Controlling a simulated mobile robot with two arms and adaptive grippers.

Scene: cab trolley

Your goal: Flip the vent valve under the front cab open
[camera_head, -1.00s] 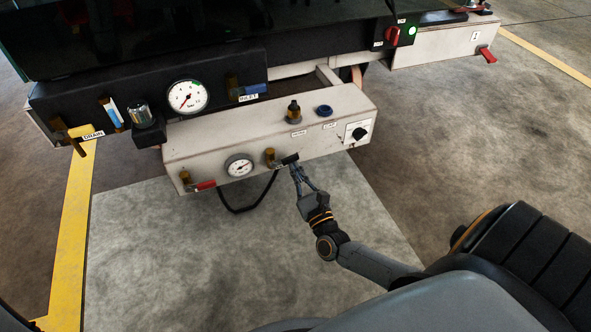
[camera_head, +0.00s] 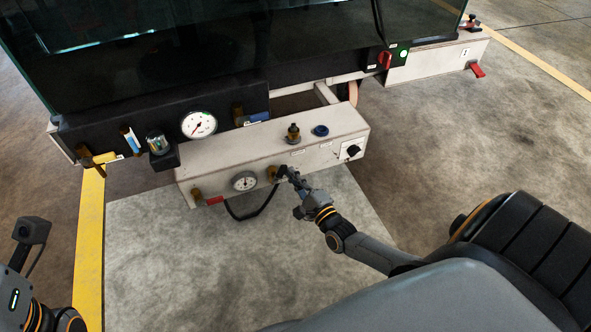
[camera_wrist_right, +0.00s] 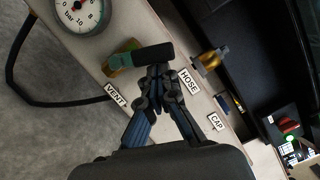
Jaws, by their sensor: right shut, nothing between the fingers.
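The vent valve (camera_head: 271,174) is on the front face of the white box under the front cab, with a brass body and a black lever. In the right wrist view, the black lever (camera_wrist_right: 152,56) reaches right from the brass body (camera_wrist_right: 121,60), above the VENT label (camera_wrist_right: 115,95). My right gripper (camera_head: 291,174) is at the lever's end in the head view. In the wrist view its shut, empty fingertips (camera_wrist_right: 158,72) are right at the lever's lower edge; I cannot tell whether they touch. Part of my left arm shows at lower left, but its fingers do not.
A small gauge (camera_head: 244,181) and a red-handled valve (camera_head: 207,200) are left of the vent valve. A black hose (camera_head: 247,214) loops below. The brass HOSE fitting (camera_head: 293,134), blue cap (camera_head: 321,130) and black knob (camera_head: 352,150) are to the right. Floor in front is clear.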

